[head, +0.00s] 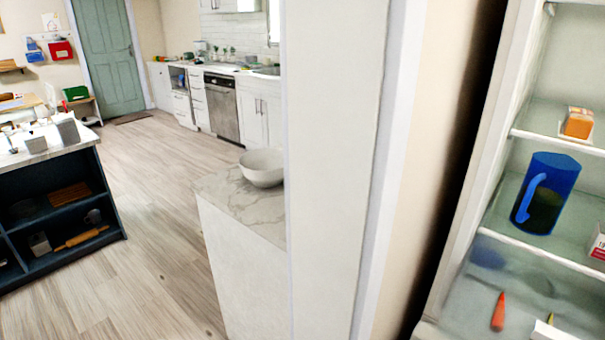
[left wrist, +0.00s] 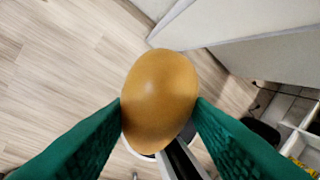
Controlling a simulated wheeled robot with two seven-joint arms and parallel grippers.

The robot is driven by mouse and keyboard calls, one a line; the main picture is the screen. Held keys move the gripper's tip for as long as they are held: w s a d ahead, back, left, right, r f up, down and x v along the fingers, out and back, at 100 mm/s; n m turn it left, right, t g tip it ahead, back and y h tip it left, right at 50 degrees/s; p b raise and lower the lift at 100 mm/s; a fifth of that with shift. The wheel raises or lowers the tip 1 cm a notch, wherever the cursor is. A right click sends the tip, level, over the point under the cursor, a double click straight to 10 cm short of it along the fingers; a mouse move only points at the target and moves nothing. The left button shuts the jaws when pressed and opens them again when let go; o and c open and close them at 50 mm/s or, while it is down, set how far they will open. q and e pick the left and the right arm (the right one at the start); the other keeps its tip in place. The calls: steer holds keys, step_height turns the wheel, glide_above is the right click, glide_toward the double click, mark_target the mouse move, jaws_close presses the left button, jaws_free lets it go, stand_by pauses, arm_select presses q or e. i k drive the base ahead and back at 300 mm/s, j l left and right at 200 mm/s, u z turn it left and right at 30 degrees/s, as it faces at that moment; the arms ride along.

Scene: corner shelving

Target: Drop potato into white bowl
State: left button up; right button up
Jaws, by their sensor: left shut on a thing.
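The potato (left wrist: 159,95) is a smooth brown oval in the left wrist view. My left gripper (left wrist: 160,108) is shut on it, with one green finger on each side, and holds it above the wood floor. The white bowl (head: 262,168) sits on a marble-topped counter left of a white wall post in the head view. The visible part of the bowl's inside looks empty, and its right edge meets the post in the picture. Neither gripper shows in the head view, and my right gripper is in no view.
The marble counter (head: 240,200) has free room in front of the bowl. The white wall post (head: 335,170) stands between it and the shelving (head: 500,236), which holds a blue pitcher (head: 533,205) and a carrot (head: 498,312). A dark island (head: 60,165) stands at left, with open floor (head: 150,240) between.

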mark_target(265, 187)
steer(key=i+j+z, duration=0.15)
steer(key=j+z, duration=0.8)
steer(key=j, duration=0.25)
steer(key=i, duration=0.05)
